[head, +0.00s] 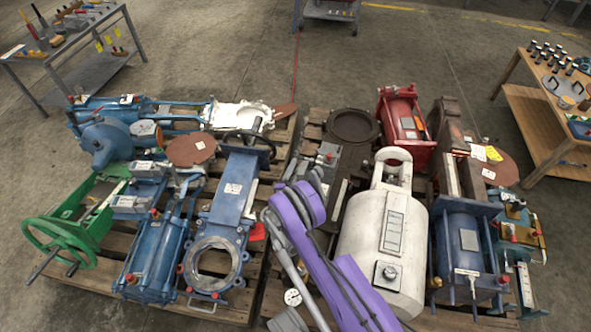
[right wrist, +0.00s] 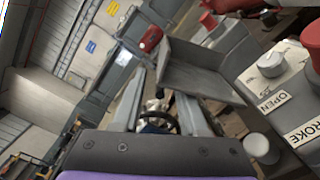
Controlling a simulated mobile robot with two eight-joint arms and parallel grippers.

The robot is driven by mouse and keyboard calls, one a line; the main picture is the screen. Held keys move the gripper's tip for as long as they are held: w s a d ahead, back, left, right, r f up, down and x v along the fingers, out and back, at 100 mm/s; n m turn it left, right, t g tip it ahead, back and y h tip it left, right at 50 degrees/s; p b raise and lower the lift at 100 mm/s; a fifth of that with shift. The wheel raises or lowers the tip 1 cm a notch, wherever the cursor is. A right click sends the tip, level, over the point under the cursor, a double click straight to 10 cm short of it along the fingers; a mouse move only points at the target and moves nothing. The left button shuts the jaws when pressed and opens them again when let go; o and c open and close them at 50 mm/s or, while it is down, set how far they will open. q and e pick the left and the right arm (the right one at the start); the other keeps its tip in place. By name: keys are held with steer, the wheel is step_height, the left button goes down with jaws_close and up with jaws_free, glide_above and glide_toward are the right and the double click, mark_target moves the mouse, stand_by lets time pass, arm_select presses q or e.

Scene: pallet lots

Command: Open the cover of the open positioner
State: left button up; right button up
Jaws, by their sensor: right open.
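My right arm, purple and grey, comes in from the bottom of the head view. Its gripper (head: 313,178) is over the middle of the pallets, beside a small grey box-like unit (head: 327,155) with a red knob, which looks like the positioner. In the right wrist view the two fingers of the gripper (right wrist: 160,85) are apart with nothing held between them. A grey plate with a raised edge (right wrist: 205,72), perhaps the cover, is just beyond the right finger. A grey housing (right wrist: 285,85) with a knob and "OPEN" and "STROKE" labels is at the right.
A large white cylinder actuator (head: 385,240) stands right of my arm. A blue gate valve (head: 232,195) is to the left, and a red actuator (head: 405,125) behind. Wooden pallets (head: 255,290) carry them. Tables (head: 545,120) stand at the sides.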

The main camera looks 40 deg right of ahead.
jaws_close()
stand_by(1.3)
